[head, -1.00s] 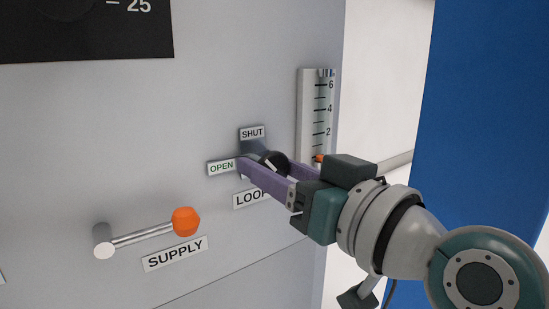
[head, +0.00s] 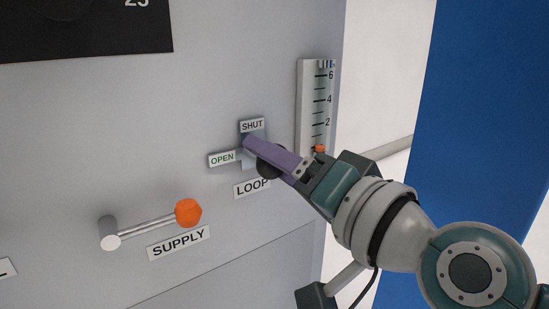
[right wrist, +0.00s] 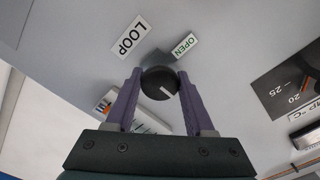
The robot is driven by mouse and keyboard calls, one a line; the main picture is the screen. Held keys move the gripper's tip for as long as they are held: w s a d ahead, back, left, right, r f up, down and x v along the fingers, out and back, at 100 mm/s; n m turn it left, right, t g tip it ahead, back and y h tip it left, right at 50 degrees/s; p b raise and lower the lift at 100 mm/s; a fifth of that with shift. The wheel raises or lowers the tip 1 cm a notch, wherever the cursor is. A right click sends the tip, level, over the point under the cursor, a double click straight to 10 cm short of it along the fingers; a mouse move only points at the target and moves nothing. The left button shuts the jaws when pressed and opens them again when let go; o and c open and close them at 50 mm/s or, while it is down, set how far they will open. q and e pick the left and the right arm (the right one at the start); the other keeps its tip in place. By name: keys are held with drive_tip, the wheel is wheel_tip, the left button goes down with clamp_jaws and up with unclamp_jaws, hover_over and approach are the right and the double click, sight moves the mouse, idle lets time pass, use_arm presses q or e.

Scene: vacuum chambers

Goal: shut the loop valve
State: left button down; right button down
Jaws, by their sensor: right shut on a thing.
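The loop valve's round black knob (head: 270,166) is on the grey panel, above the LOOP label (head: 252,188). The SHUT label (head: 252,125) is above it and the OPEN label (head: 222,158) to its left. My right gripper (right wrist: 160,86) is shut on the knob, one purple finger on each side. In the head view a finger covers part of the knob. In the right wrist view the knob's white line points to the lower right, roughly away from LOOP; its exact setting is hard to tell. SHUT is not visible there. My left gripper is not in view.
The supply valve's lever with an orange knob (head: 188,212) is at lower left, above its SUPPLY label (head: 178,243). A level gauge (head: 317,100) with an orange marker (head: 320,149) is close beside my right gripper. A blue surface (head: 480,110) stands at the right.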

idle(0.5)
drive_tip(key=c, duration=0.7)
unclamp_jaws()
drive_tip(key=o, duration=0.4)
drive_tip(key=shift+o, duration=0.2)
drive_tip(key=p+v, duration=0.3)
drive_tip(key=v, duration=0.7)
drive_tip(key=shift+r, duration=0.1)
